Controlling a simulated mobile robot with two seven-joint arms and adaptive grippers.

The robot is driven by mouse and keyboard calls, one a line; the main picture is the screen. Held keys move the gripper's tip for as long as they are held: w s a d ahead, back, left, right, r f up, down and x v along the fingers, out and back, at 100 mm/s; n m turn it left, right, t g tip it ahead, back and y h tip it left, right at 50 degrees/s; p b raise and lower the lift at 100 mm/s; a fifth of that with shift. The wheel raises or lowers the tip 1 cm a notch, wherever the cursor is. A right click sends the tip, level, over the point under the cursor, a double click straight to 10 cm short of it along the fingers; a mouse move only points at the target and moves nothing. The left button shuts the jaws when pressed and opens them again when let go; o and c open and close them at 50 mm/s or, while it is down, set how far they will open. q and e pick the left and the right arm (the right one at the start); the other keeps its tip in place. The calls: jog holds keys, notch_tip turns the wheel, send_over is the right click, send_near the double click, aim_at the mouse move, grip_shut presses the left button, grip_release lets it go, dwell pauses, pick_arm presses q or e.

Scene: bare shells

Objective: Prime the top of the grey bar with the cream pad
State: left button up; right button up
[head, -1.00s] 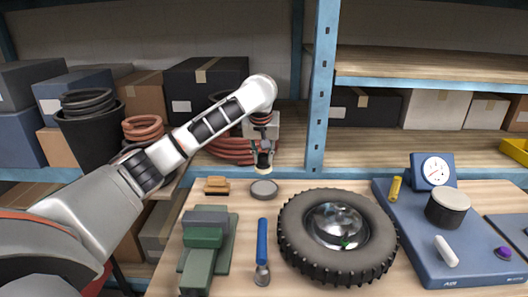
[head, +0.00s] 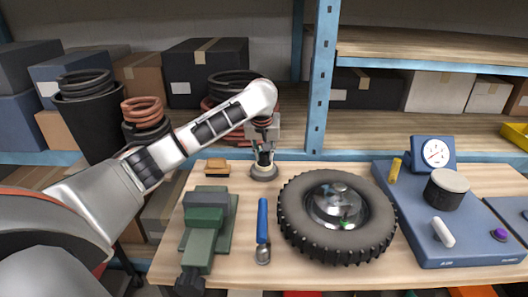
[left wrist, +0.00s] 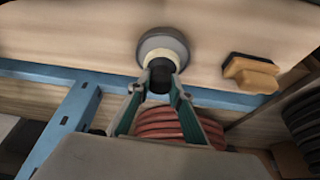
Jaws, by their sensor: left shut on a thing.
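My left gripper (head: 263,154) is shut on the dark handle of the cream pad (head: 263,171). The pad is down at a round grey dish (head: 264,178) near the table's back edge; only a little of its face shows. In the left wrist view the black handle (left wrist: 161,76) is between the fingers, with the round dish (left wrist: 162,42) around or under its far end. The grey bar (head: 208,194) sits at the top of a green vice (head: 200,245), to the left and nearer than the gripper. My right gripper is not in view.
A tan block (head: 216,168) lies left of the dish. A blue-handled tool (head: 262,225) lies right of the vice. A tyre (head: 300,235) fills the table's middle, with a blue gauge stand (head: 450,245) to its right. A blue shelf post (head: 320,80) rises behind.

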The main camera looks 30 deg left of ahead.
pick_arm(q)
jog(key=shift+f, duration=0.55)
dwell(1.9)
jog(key=shift+r, duration=0.1)
jog(key=shift+r, duration=3.45)
